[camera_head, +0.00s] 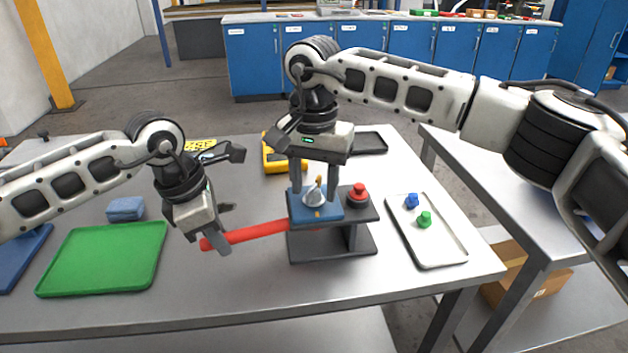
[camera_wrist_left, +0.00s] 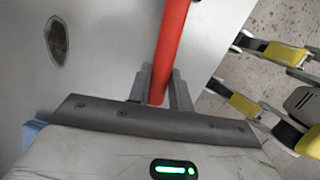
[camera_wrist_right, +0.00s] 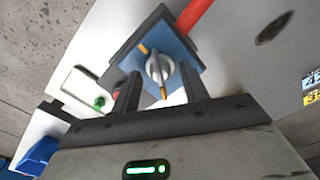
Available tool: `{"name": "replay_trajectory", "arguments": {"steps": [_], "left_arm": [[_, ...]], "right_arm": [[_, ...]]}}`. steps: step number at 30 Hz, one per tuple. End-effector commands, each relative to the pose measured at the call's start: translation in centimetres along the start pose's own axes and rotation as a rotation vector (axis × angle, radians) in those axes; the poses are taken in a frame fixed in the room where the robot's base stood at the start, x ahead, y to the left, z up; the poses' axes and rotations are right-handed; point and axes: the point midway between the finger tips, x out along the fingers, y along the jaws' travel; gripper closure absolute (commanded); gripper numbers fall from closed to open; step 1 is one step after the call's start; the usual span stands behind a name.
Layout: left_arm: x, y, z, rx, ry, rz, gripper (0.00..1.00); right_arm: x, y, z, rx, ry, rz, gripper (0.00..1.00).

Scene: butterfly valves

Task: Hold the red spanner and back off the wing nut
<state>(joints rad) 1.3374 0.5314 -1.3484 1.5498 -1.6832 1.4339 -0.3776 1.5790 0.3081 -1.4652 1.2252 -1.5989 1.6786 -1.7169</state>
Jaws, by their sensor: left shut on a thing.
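The red spanner (camera_head: 255,234) runs from my left gripper (camera_head: 220,232) to the blue block on a dark stand (camera_head: 330,248). My left gripper is shut on its handle end, and the spanner also shows between the fingers in the left wrist view (camera_wrist_left: 170,45). Its far end is hidden at the block. The silver wing nut (camera_wrist_right: 160,66), with orange marks, sits on top of the blue block (camera_wrist_right: 185,45). My right gripper (camera_head: 315,188) is open above the block, pointing down, with one finger on each side of the nut. I cannot tell whether the fingers touch it.
A red button (camera_head: 358,192) stands right of the block on the stand. A metal tray (camera_head: 440,245) holds a blue and a green piece. A green tray (camera_head: 105,258) and a blue-grey block (camera_head: 125,208) lie left. A yellow case (camera_head: 275,160) is behind. The front table is clear.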

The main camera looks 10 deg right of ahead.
Motion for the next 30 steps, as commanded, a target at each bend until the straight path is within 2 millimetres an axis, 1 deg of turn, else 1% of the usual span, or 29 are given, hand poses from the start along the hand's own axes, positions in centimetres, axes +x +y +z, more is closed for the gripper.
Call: {"name": "replay_trajectory", "arguments": {"steps": [5, 8, 15, 18, 21, 24, 30], "left_arm": [[-0.2, 0.1, 0.1, -0.001, -0.003, 0.003, 1.00], [-0.2, 0.1, 0.1, -0.002, -0.003, 0.003, 1.00], [-0.1, 0.1, 0.1, -0.002, -0.002, 0.003, 1.00], [-0.1, 0.1, 0.1, -0.002, -0.002, 0.002, 1.00], [-0.1, 0.1, 0.1, -0.002, -0.002, 0.002, 1.00], [-0.1, 0.1, 0.1, -0.001, -0.002, 0.002, 1.00], [-0.1, 0.1, 0.1, -0.001, -0.002, 0.002, 1.00]], "right_arm": [[-1.2, -0.1, -0.1, 0.001, 0.002, -0.004, 0.56], [-3.0, -0.1, -0.1, 0.000, 0.004, -0.005, 0.56], [-8.2, -0.1, 0.0, 0.000, 0.003, -0.003, 0.56], [-9.9, -0.1, 0.0, 0.000, 0.002, -0.002, 0.56], [-11.1, -0.1, 0.0, 0.000, 0.001, -0.001, 0.56], [-11.8, -0.1, 0.0, -0.001, 0.000, 0.000, 0.56], [-12.0, 0.0, 0.0, -0.001, -0.001, 0.000, 0.56]]}}
